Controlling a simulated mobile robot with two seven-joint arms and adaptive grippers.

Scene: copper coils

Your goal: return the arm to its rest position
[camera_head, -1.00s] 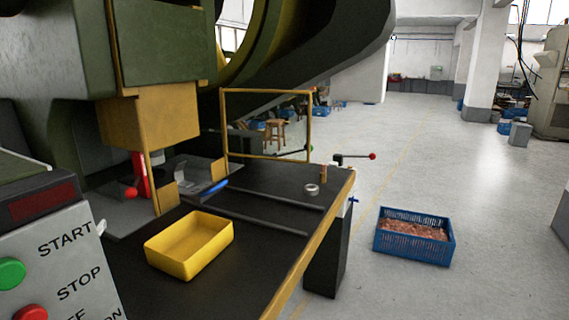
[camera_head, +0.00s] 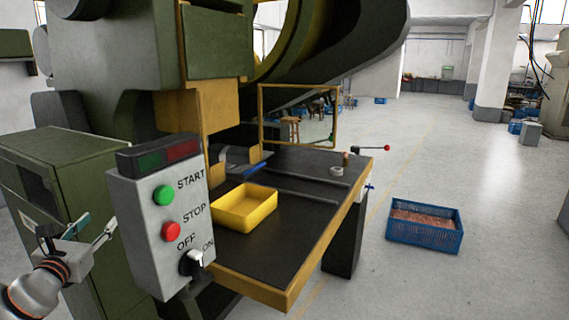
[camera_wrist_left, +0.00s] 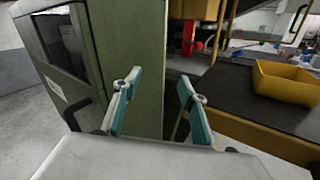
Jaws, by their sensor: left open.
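My left gripper (camera_head: 90,232) comes in at the lower left of the head view, in front of the green cabinet and left of the control box. In the left wrist view its two teal-padded fingers (camera_wrist_left: 157,105) are apart with nothing between them. The gripper is clear of the machine's table. My right gripper does not show in any view.
The control box (camera_head: 150,240) with START and STOP buttons stands close on the right of my gripper. The green cabinet (camera_head: 65,165) is behind it. A yellow bin (camera_head: 245,207) sits on the black press table (camera_head: 290,225). A blue crate (camera_head: 425,238) holds copper-coloured pieces on the floor.

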